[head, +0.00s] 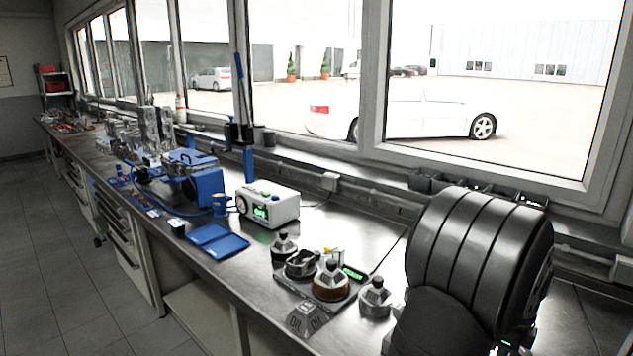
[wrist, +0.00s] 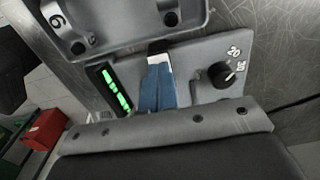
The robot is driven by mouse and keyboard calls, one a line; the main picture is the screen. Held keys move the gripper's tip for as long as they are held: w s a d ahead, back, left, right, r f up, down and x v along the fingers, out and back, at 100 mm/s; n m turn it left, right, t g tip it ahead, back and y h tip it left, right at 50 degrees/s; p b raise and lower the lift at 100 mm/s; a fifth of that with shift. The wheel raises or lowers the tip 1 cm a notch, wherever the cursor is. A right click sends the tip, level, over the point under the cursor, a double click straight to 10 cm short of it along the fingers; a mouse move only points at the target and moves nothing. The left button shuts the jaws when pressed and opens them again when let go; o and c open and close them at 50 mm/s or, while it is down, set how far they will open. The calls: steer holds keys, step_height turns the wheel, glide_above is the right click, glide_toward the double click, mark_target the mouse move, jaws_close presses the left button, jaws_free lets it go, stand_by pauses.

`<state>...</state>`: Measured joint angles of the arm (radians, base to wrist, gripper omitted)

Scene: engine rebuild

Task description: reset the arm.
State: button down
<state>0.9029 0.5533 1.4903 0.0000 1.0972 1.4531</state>
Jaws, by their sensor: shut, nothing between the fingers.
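I cannot tell whether the fingertips touch the panel. In the head view a large black ribbed body, which looks like part of my arm, fills the right side. My gripper cannot be made out there.
A metal workbench (head: 345,222) runs along the windows. On it are a white box with a green display (head: 268,205), a blue tray (head: 217,241), several lidded jars (head: 332,280) and a blue machine (head: 190,180). A red box (wrist: 45,130) shows at left in the wrist view.

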steer(key=shift+r, duration=0.1)
step_height(320, 180, up, 6)
step_height(320, 180, down, 6)
steer(key=shift+r, duration=0.1)
steer(key=s+d+r, duration=0.1)
steer(key=r, duration=0.6)
steer(key=s+d+r+t+y, duration=0.1)
steer(key=s+d+r, duration=0.1)
steer(key=r, duration=0.5)
stand_by(0.3)
